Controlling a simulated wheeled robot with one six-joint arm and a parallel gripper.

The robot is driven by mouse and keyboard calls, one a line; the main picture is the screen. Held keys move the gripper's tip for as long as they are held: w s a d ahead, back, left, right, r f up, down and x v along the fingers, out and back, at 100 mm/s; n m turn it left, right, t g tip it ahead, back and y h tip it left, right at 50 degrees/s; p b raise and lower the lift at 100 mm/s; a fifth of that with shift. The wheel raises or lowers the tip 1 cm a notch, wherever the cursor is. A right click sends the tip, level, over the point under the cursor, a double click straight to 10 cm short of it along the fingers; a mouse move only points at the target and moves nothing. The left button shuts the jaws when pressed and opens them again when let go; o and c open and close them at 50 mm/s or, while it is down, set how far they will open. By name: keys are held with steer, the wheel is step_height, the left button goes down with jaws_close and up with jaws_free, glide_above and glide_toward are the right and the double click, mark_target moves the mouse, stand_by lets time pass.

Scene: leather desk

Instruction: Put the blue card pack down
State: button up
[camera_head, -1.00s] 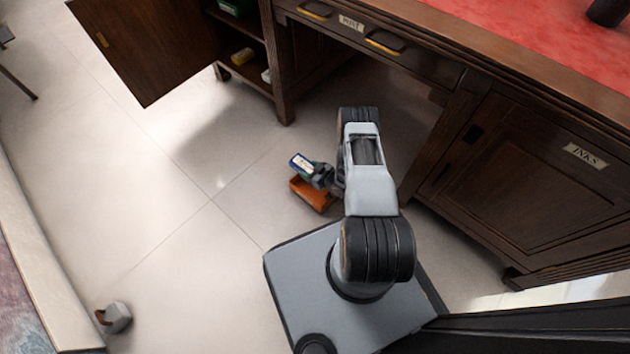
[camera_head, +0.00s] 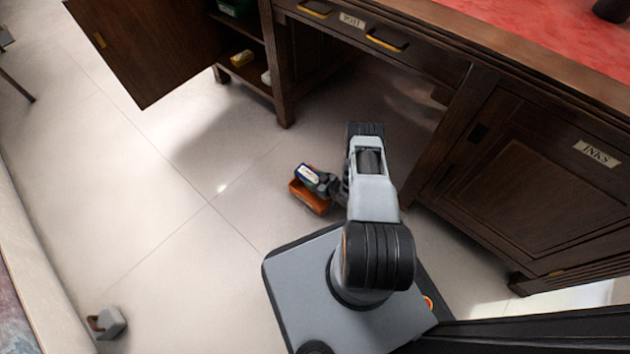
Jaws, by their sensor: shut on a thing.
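The blue card pack (camera_head: 307,173) has a white label on its upper face. My gripper (camera_head: 319,180) is shut on it, coming from the right. The pack is over an orange-brown open box (camera_head: 308,197) low down beside my base. The pack covers part of the box's far side. I cannot tell whether the pack touches the box or hangs just above it.
A dark wooden desk with a red leather top (camera_head: 540,30) stands at the right and back. Its left cupboard door (camera_head: 140,45) is open, with a yellow item (camera_head: 242,58) on a shelf. A grey weight-like object (camera_head: 108,323) lies at lower left. The tiled floor (camera_head: 130,200) between is clear.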

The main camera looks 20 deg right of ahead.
steer(key=shift+f+b, duration=0.4)
steer(key=shift+f, duration=0.05)
steer(key=shift+f, duration=0.15)
steer(key=o, duration=1)
steer(key=shift+o, duration=0.2)
